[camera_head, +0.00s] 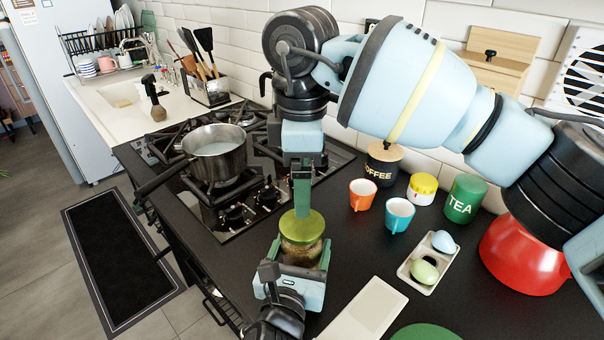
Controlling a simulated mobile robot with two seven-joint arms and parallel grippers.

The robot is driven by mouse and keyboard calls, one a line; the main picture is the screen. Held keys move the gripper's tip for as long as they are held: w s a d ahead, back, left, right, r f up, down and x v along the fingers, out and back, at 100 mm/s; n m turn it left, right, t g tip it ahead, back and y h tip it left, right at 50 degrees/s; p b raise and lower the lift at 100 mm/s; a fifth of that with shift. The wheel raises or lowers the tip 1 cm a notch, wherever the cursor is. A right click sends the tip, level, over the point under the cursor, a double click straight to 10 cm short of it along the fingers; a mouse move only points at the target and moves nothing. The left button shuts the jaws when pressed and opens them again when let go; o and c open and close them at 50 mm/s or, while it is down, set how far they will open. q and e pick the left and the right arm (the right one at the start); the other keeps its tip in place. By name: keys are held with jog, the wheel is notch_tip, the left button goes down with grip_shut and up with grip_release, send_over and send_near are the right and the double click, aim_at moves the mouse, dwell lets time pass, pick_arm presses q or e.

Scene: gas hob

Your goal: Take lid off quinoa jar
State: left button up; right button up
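The quinoa jar (301,257) is a small glass jar with brownish contents in the lower middle of the view. Its round olive-green lid (303,230) sits over the mouth; I cannot tell whether there is a gap under it. My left gripper (298,268) comes in from below and is closed around the jar body, hiding its lower part. My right arm arches in from the right, and my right gripper (302,213) points straight down with its green fingers at the top of the lid. The fingers overlap in this view, so their grip on the lid is unclear.
A gas hob (262,215) with a steel pot (215,153) lies to the left. Right of the jar are an orange cup (362,194), a teal-lined cup (398,215), COFFEE (384,165) and TEA (464,199) canisters, a small tray (406,271) and a pale board (365,312).

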aim_at(302, 223)
jog(key=shift+f, duration=4.05)
jog(key=shift+c, duration=0.3)
